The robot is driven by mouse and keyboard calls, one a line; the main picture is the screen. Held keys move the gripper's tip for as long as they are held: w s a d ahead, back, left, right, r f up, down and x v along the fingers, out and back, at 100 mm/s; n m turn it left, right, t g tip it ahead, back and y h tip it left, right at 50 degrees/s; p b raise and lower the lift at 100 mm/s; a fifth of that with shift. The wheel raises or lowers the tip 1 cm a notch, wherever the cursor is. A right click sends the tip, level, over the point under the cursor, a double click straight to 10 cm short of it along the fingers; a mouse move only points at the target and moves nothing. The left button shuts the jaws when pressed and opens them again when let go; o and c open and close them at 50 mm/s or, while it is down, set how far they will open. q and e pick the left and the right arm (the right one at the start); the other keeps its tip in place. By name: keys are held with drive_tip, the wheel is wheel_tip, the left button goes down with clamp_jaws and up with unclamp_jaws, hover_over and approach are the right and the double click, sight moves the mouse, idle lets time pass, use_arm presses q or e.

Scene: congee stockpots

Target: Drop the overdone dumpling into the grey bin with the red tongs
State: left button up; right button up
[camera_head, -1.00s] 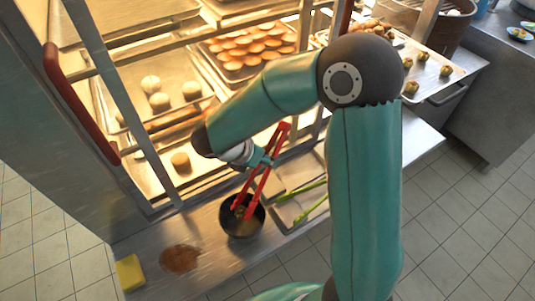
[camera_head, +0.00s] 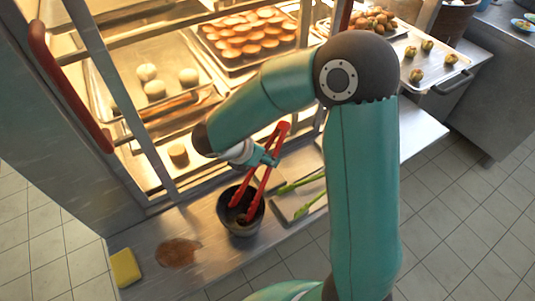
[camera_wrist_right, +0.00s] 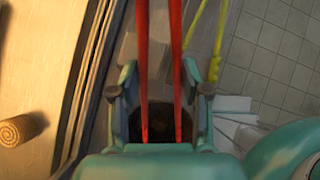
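The red tongs (camera_head: 282,134) hang down in my right gripper (camera_head: 264,158), their tips inside the dark grey bin (camera_head: 243,229) on the counter. In the right wrist view, my right gripper (camera_wrist_right: 160,76) has one finger on each side of the red tongs (camera_wrist_right: 176,45), whose two arms stand apart. Below them is the dark mouth of the bin (camera_wrist_right: 161,122). Something small and brownish shows at the tongs' tips low in the bin; I cannot tell clearly whether it is the overdone dumpling. My left gripper is not in view.
A yellow sponge (camera_head: 125,268) and a brown spill (camera_head: 178,253) lie left of the bin. Green-handled tongs (camera_head: 302,184) lie on a tray to its right. Behind is a lit cabinet with trays of buns (camera_head: 187,77). A tray of small dumplings (camera_head: 441,71) stands at the right.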

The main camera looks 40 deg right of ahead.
drive_tip(key=shift+r, duration=0.1)
idle(0.3)
wheel_tip(320, 180, up, 10)
drive_tip(key=p, duration=0.8)
drive_tip(key=shift+p, duration=0.35)
drive_tip(key=shift+o, duration=0.3)
drive_tip(key=shift+c, duration=0.3)
